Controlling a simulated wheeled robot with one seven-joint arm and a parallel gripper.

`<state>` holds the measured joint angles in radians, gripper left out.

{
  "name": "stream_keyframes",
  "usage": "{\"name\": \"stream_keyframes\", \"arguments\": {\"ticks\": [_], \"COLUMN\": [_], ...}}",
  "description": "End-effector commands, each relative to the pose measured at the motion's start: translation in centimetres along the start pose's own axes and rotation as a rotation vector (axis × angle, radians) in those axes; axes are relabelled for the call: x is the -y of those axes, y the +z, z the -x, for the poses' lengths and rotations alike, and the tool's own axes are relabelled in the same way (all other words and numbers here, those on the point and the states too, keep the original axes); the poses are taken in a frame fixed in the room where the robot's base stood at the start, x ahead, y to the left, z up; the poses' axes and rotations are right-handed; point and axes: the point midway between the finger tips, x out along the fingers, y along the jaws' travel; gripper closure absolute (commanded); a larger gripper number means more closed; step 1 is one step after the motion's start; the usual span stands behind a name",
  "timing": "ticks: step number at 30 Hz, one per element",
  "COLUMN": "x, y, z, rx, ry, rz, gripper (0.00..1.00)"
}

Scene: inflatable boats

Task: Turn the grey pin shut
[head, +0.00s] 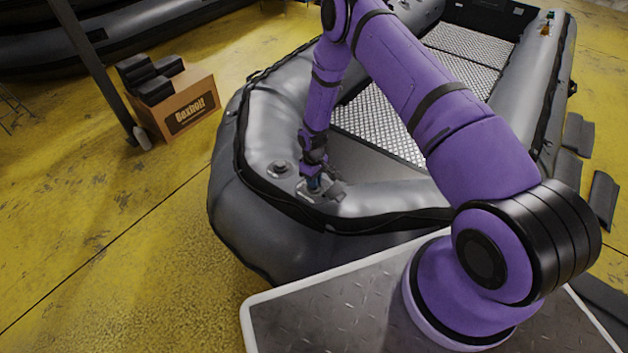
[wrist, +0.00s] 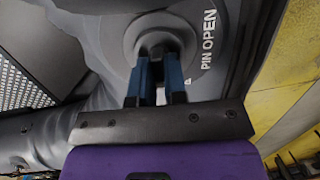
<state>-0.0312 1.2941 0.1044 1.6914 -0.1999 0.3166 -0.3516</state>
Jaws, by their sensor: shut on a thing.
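The grey pin (wrist: 158,40) is round and sits in a grey fitting on the boat, seen in the wrist view. White lettering reading "PIN OPEN" (wrist: 203,45) curves along the fitting to its right. My gripper (wrist: 158,62) is shut on the pin, with its two blue fingers on either side of it. In the head view my gripper (head: 314,184) reaches down onto the bow tube of the grey inflatable boat (head: 235,205). The pin itself is hidden there by the gripper.
Another round fitting (head: 279,168) is on the tube left of my gripper. A cardboard box (head: 190,112) with black items on top stands on the yellow floor at left. Dark flat pieces (head: 603,195) lie right of the boat. The left floor is mostly clear.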

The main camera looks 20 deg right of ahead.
Motion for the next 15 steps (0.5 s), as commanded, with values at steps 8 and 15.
{"name": "stream_keyframes", "arguments": {"ticks": [8,15], "x": [-0.05,-0.06], "y": [-0.03,-0.03], "z": [0.04,0.04], "rx": [-0.001,-0.001], "ry": [-0.003,-0.003], "rz": [-0.029,-0.030], "gripper": [1.00,1.00]}}
